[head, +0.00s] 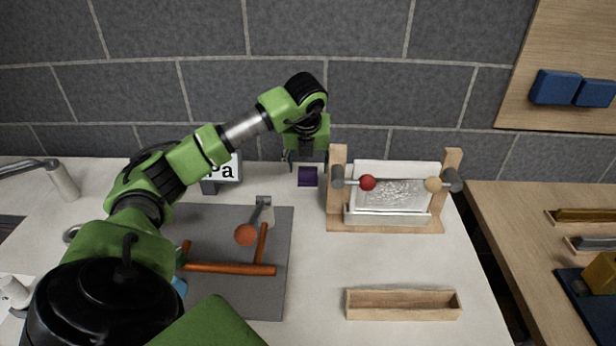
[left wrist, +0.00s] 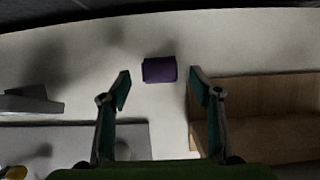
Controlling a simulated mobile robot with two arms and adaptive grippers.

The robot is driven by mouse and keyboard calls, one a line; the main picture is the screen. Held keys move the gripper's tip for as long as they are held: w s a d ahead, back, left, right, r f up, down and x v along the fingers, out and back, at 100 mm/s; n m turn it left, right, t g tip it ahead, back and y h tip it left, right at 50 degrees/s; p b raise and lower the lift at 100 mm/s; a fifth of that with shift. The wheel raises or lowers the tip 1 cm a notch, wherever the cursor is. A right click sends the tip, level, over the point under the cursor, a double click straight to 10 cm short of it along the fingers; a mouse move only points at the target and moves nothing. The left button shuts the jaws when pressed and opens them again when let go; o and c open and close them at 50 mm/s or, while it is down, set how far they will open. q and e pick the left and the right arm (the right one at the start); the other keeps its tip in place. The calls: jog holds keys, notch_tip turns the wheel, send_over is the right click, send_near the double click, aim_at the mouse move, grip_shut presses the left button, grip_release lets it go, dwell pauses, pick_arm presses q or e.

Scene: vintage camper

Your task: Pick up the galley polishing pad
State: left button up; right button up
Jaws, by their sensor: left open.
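The galley polishing pad looks like the small dark purple block (head: 308,177) on the white counter, left of the wooden stand. It also shows in the left wrist view (left wrist: 159,69), beyond and between my fingertips. My left gripper (head: 306,164) points down just above and behind the pad in the head view. In the left wrist view my left gripper (left wrist: 158,88) is open with nothing between its fingers. A gap of bare counter shows around the pad. My right gripper is not in view.
A wooden stand (head: 385,228) with a metal tray and red and tan knobs stands close to the right of the pad. A grey mat (head: 222,300) with orange-brown bars lies to the left. A sign (head: 222,170) stands behind it. A wooden trough (head: 403,306) lies in front.

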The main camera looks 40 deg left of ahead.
aim_at(308, 169)
pick_arm(q)
jog(key=x, duration=0.4)
jog(key=c, duration=1.2)
jog(key=shift+r, duration=0.1)
jog(key=shift+c, duration=0.2)
jog(key=shift+r, duration=0.4)
notch_tip(308, 169, up, 9)
jog(key=shift+f+b, duration=0.2)
jog(key=shift+b, duration=0.4)
jog(key=shift+r, duration=0.3)
